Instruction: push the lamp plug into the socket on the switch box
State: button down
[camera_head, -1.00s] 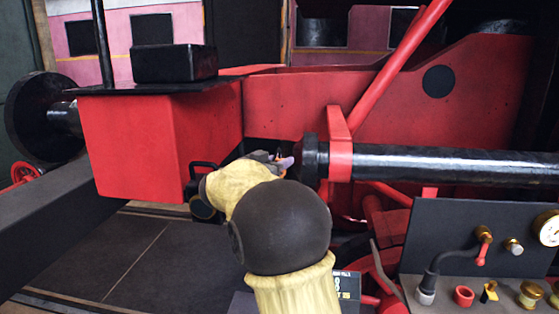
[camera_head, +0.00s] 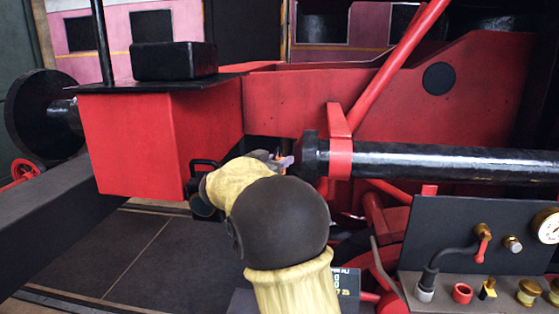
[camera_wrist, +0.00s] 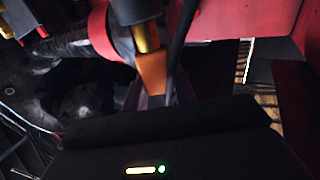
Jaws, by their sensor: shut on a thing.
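My gripper (camera_head: 284,160) is at the middle of the head view, left of the black end of a long cylinder; my own arm hides much of it. In the wrist view its dark fingers (camera_wrist: 158,94) are closed around the lower end of an orange tapered piece (camera_wrist: 152,72), which I take for the lamp plug. A brass neck (camera_wrist: 145,38) and a dark body (camera_wrist: 135,10) are in line above the orange piece. A black cable (camera_wrist: 181,38) runs beside it. I cannot make out the socket or tell whether the plug touches it.
A red box-shaped beam (camera_head: 135,140) stands at left, with a dark lamp-like object (camera_head: 203,205) beside my arm. The long black cylinder (camera_head: 440,163) runs to the right. A dark panel (camera_head: 440,230) with fittings and a gauge stands at lower right. Floor shows at lower left.

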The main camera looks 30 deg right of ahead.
jog(key=shift+f, duration=0.85)
dwell(1.1)
jog(key=c, duration=1.1)
grip_release()
jog(key=shift+o, duration=0.2)
notch_tip(320, 180, up, 10)
jog(key=shift+f+b, duration=0.1)
jog(key=shift+b, duration=0.55)
